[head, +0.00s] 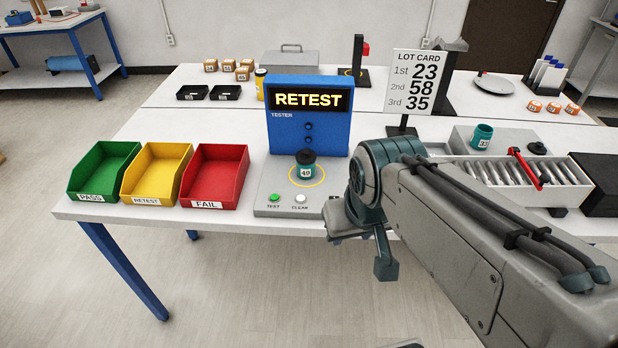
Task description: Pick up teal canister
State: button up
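A teal canister (306,169) with a black cap stands upright on the yellow ring of the blue tester (312,120), and its label seems to read 49. A second teal canister (484,136) stands at the right behind the slatted tray, with a label too small to read surely. My gripper (380,258) is at the table's front edge, right of and nearer than the tester canister, apart from it. It points down beyond the edge. Its fingers are seen mostly from the side, so their opening is unclear, and no canister shows in it.
Green (103,170), yellow (157,174) and red (214,176) bins stand left of the tester, whose screen reads RETEST. A lot card (413,82) showing 23, 58, 35 stands behind my arm. A slatted tray (510,180) with a red bar is at right.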

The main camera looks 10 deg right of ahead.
aim_at(306, 172)
jog(key=k, duration=1.05)
jog(key=u, duration=0.65)
jog(key=i, duration=1.45)
jog(key=z, duration=0.95)
jog(key=i, duration=0.6)
jog(key=z, duration=0.7)
